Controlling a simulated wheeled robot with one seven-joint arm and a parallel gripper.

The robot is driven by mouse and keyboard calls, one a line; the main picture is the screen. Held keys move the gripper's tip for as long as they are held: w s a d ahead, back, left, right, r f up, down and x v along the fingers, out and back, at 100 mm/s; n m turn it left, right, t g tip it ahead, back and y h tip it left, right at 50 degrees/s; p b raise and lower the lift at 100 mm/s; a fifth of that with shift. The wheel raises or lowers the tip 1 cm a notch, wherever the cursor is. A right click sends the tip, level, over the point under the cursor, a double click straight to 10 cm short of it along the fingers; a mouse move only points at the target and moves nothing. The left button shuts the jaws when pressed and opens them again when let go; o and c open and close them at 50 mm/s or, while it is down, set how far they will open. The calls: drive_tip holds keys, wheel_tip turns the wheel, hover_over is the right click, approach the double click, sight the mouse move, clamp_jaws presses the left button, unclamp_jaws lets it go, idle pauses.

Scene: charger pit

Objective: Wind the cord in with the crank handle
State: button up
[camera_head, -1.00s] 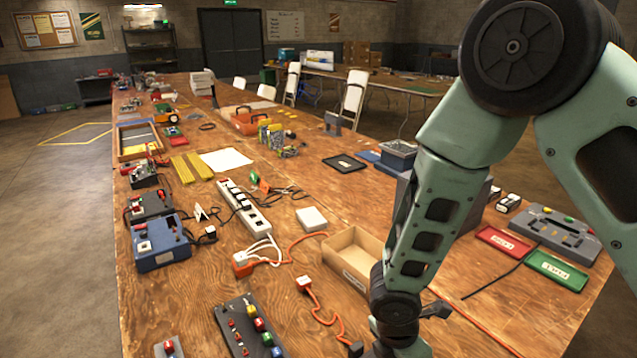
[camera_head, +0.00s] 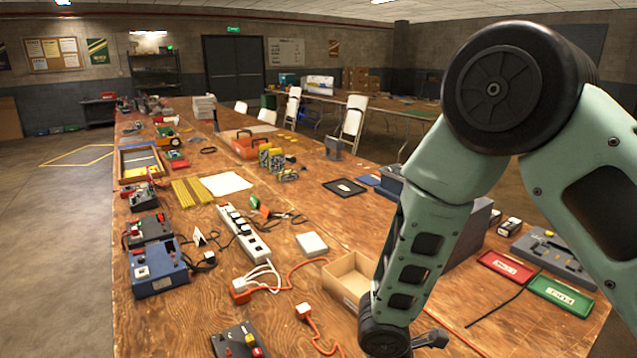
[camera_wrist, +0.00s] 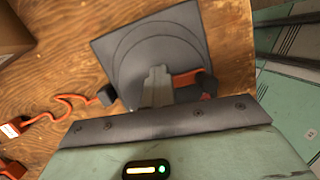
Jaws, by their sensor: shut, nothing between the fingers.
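In the wrist view, a square dark grey plate (camera_wrist: 117,52) with a round disc outline lies on the wooden bench. An orange bar (camera_wrist: 186,78) ending in a dark knob (camera_wrist: 206,84), apparently the crank handle, shows at its right. My gripper (camera_wrist: 158,74) is shut and empty over the plate, just left of the orange bar; I cannot tell its height. The orange cord (camera_wrist: 68,99) runs from a black block (camera_wrist: 107,95) at the plate's left edge to a plug (camera_wrist: 12,128). In the head view, the cord (camera_head: 317,335) shows partly; my gripper and the plate are out of sight.
A cardboard tray (camera_head: 345,283) stands beside my arm. A white power strip (camera_head: 243,234), a blue box (camera_head: 157,268) and a dark button panel (camera_head: 232,343) lie to the left. Red (camera_head: 505,266) and green (camera_head: 560,293) trays lie to the right.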

drive_tip(key=s+a+n+y, duration=0.1)
drive_tip(key=s+a+y, duration=0.2)
drive_tip(key=a, duration=0.8)
drive_tip(key=shift+s+r+p, duration=0.3)
drive_tip(key=shift+s+r, duration=0.05)
drive_tip(key=shift+r, duration=0.1)
drive_tip(key=o, duration=1.2)
drive_tip(key=shift+w+a+r+p, duration=0.1)
drive_tip(key=shift+w+r+p, duration=0.05)
drive_tip(key=shift+r+p, duration=0.5)
drive_tip(key=shift+c, duration=0.2)
drive_tip(key=o, duration=0.5)
drive_tip(key=shift+r+p, duration=0.85)
drive_tip(key=shift+r, duration=0.1)
drive_tip(key=r+p, duration=0.3)
drive_tip(key=r, duration=0.1)
drive_tip(key=shift+d, duration=0.25)
drive_tip(key=shift+r, duration=0.1)
